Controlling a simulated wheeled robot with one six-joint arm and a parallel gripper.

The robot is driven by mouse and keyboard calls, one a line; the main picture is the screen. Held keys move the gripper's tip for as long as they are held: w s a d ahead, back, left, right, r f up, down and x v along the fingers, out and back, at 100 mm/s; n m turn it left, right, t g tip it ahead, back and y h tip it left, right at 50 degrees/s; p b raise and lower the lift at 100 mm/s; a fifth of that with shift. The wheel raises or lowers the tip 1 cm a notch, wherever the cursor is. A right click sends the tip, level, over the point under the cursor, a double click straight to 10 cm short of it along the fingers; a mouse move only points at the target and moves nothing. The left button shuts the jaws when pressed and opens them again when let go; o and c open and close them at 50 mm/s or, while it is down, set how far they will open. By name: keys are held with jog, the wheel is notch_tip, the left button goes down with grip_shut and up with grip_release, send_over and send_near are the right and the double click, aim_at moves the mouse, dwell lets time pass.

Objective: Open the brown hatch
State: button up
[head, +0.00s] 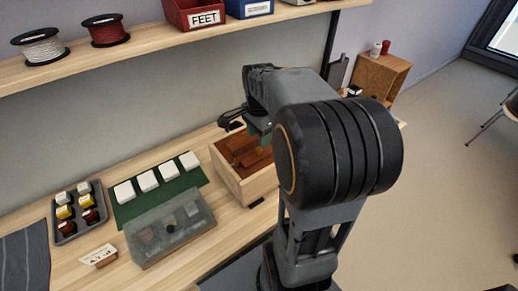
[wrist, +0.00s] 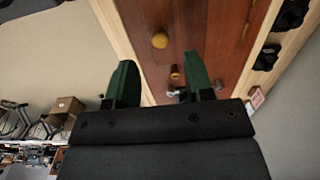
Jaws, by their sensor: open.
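The brown hatch (head: 238,146) is a reddish-brown wooden panel in a light wooden box (head: 259,188) on the bench, partly hidden by my arm in the head view. In the wrist view the brown panel (wrist: 198,25) runs away from the camera between pale wooden edges. A round brass knob (wrist: 160,40) shows on it, and a smaller brass piece (wrist: 175,74) shows between my fingers. My gripper (wrist: 161,62) is open, with its green fingers apart over the brown wood and nothing held. I cannot tell whether the fingers touch it.
A shelf (head: 130,52) with spools and bins hangs above. A brown cabinet (head: 380,75) stands behind my arm.

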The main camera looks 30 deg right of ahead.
aim_at(251, 144)
jog(key=shift+f, duration=3.1)
grip_shut()
